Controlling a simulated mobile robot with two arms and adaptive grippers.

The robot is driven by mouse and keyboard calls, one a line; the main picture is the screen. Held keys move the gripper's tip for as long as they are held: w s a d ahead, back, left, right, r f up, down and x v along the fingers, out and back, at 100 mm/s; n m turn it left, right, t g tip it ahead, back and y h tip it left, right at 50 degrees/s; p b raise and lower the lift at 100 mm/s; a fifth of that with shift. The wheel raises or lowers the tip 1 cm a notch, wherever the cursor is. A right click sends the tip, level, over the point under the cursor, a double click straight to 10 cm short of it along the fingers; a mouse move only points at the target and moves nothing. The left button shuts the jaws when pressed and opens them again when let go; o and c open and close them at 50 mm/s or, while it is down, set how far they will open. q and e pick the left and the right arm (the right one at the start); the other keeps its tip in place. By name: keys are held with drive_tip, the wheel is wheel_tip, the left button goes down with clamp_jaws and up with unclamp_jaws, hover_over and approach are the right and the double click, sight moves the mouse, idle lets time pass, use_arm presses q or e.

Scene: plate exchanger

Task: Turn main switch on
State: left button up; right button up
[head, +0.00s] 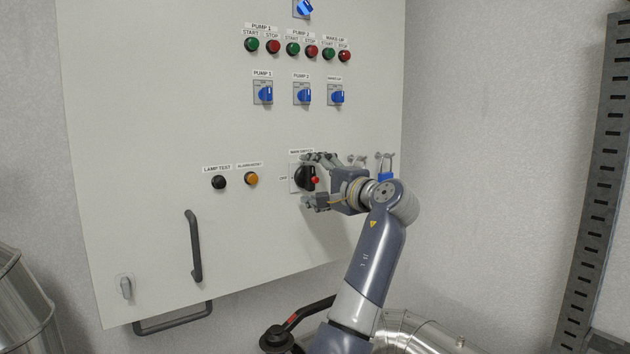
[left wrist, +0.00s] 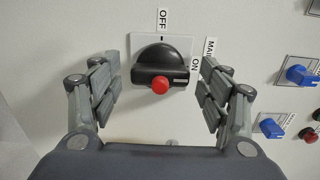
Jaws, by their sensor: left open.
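The main switch (head: 304,178) is a black rotary knob with a red tip on a white plate, low on the cabinet door. In the left wrist view the black knob (left wrist: 160,65) sits between the fingers, its red end (left wrist: 160,85) toward my palm. The OFF label (left wrist: 163,18) and the ON label (left wrist: 194,64) show beside its plate. My left gripper (head: 318,180) is open around the knob; in the left wrist view the fingers (left wrist: 160,88) stand clear on both sides, with gaps to the knob. My right gripper is not in view.
The cabinet door (head: 140,120) carries blue selectors (head: 264,95), green and red buttons, a lamp test button (head: 219,182), an orange button (head: 251,179) and a dark handle (head: 194,246). A blue padlock (head: 386,176) hangs right of my gripper. Metal pipes stand below and left.

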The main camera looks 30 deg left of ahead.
use_arm(q)
drive_tip(key=v, duration=1.2)
drive_tip(key=shift+f, duration=0.1)
